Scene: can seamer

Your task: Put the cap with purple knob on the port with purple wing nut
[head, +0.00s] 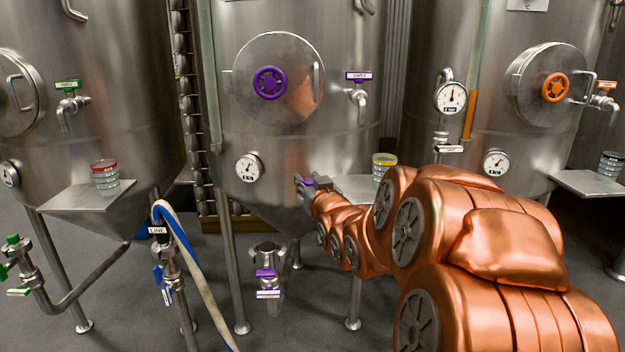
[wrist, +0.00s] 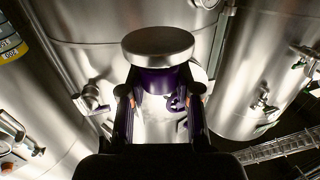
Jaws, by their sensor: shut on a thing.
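The port with purple wing nut (head: 266,273) is a short upright steel pipe end below the middle tank, with a wide flange on top. In the wrist view my gripper (wrist: 160,98) is shut on the purple knob (wrist: 157,80) of the cap (wrist: 157,44), a round steel disc held beyond the fingertips. In the head view only a bit of purple shows between the fingers. I cannot pick out the port in the wrist view.
A steel shelf (head: 345,187) with a yellow-rimmed stack (head: 383,165) is just behind my arm. The middle tank's legs (head: 232,270) stand near the port. To its left are a blue-handled line valve (head: 165,280) and a pale hose (head: 205,285).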

